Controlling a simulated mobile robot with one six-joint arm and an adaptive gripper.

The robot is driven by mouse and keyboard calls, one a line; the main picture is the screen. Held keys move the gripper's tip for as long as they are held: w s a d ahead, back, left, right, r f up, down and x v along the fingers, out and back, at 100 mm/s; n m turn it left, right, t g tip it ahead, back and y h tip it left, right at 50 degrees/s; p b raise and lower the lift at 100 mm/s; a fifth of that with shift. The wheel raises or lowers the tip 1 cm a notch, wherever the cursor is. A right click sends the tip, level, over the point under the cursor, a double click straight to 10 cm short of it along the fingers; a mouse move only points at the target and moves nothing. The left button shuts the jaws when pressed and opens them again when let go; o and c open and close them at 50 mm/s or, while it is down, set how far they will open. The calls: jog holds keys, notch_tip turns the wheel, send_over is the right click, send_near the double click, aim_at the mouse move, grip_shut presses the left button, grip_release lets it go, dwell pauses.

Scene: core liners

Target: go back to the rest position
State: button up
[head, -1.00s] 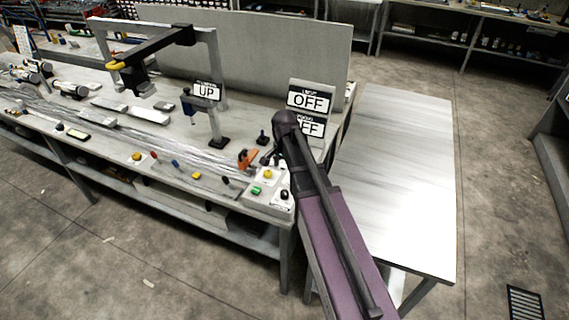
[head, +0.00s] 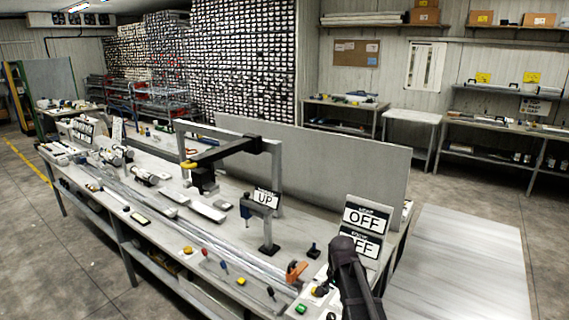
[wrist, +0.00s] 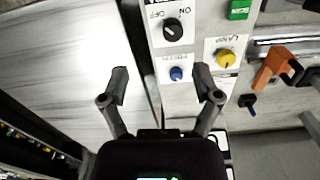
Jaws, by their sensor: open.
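My gripper (wrist: 162,84) is open and empty in the wrist view. Its two fingers stand apart above the edge of a control panel (wrist: 197,95). The panel carries a black ON/OFF knob (wrist: 173,30), a yellow lamp button (wrist: 225,59), a blue button (wrist: 176,74) and a green button (wrist: 239,9). In the head view my dark arm (head: 352,275) reaches up from the bottom edge in front of the signs and hides part of the panel. The gripper itself cannot be made out there.
The long workbench (head: 225,275) bears a gantry frame (head: 277,180), an UP sign (head: 263,199), OFF signs (head: 368,218) and an orange clamp (head: 296,270). A bare pale table (head: 465,260) stands at its right. Shelves of core boxes (head: 240,65) line the back.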

jog(key=s+n, duration=0.8)
jog(key=s, duration=0.5)
dwell(0.8)
